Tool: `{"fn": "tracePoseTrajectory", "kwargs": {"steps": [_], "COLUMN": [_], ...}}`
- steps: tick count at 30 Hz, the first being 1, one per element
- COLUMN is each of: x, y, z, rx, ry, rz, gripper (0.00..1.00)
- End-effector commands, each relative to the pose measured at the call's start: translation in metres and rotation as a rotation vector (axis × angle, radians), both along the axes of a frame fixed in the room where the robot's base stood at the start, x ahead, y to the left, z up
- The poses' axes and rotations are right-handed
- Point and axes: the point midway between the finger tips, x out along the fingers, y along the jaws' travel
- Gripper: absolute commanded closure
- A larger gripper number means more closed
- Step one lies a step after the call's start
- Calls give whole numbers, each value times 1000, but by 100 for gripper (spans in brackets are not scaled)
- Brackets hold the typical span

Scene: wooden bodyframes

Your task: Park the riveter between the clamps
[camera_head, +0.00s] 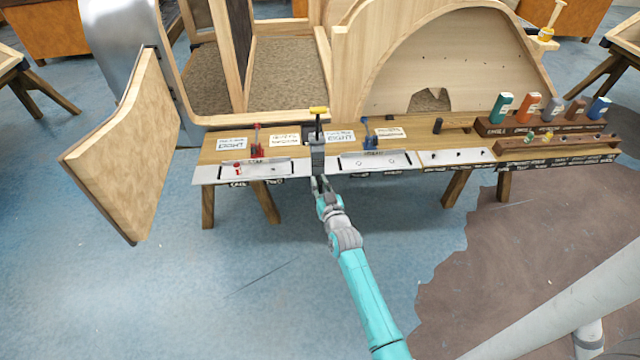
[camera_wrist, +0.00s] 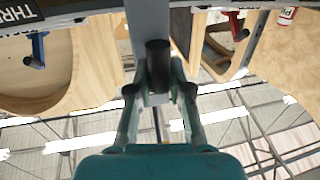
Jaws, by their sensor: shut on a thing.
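The riveter (camera_head: 317,142), with a yellow top, a dark stem and a grey lower body, stands upright at the bench's front edge. In the wrist view its dark lower part (camera_wrist: 158,58) is between my fingers. My gripper (camera_head: 319,184) is shut on it from the front and below. The red clamp (camera_head: 257,145) is to its left and the blue clamp (camera_head: 367,138) to its right. In the wrist view the blue clamp (camera_wrist: 38,50) is left and the red clamp (camera_wrist: 238,25) right. I cannot tell whether the riveter touches the bench.
The wooden bench (camera_head: 215,156) has metal strips (camera_head: 375,163) along its front, with a small red-and-white bottle (camera_head: 237,168) at the left. A rack (camera_head: 530,127) of coloured bottles stands at the right. A wooden panel (camera_head: 135,150) sits at left. Wooden frames rise behind; the front floor is open.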

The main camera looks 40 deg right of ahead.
Motion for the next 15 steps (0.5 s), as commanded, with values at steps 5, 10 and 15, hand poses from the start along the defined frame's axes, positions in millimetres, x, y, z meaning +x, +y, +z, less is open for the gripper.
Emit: {"fn": "tracePoseTrajectory", "kwargs": {"steps": [5, 10, 15], "x": [0, 0, 0], "y": [0, 0, 0], "z": [-2, -1, -1], "rx": [2, 2, 1], "ry": [3, 2, 2], "rz": [0, 0, 0], "gripper": [79, 55, 55]}}
